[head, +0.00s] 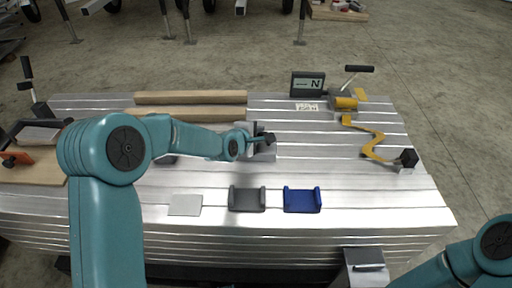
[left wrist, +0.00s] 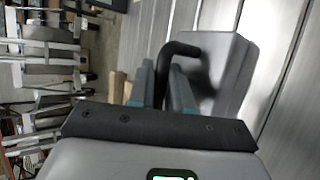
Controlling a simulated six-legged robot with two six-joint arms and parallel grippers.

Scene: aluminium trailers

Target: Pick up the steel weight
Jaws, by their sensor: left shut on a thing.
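The steel weight (head: 263,152) is a grey block with a dark bent handle. In the head view it is at the middle of the slatted metal table, partly hidden by my left gripper (head: 258,138). In the left wrist view the weight (left wrist: 222,75) is large and close, and the fingers of my left gripper (left wrist: 163,82) are shut on its dark handle. I cannot tell whether the weight touches the table. Part of my right arm shows at the lower right of the head view; I cannot make out its gripper.
A grey cradle (head: 247,199), a blue cradle (head: 303,200) and a pale square plate (head: 185,205) lie in front. Wooden bars (head: 190,97) lie behind. A small display (head: 307,85), a yellow clamp (head: 345,103) and a yellow wavy piece (head: 374,146) are at right.

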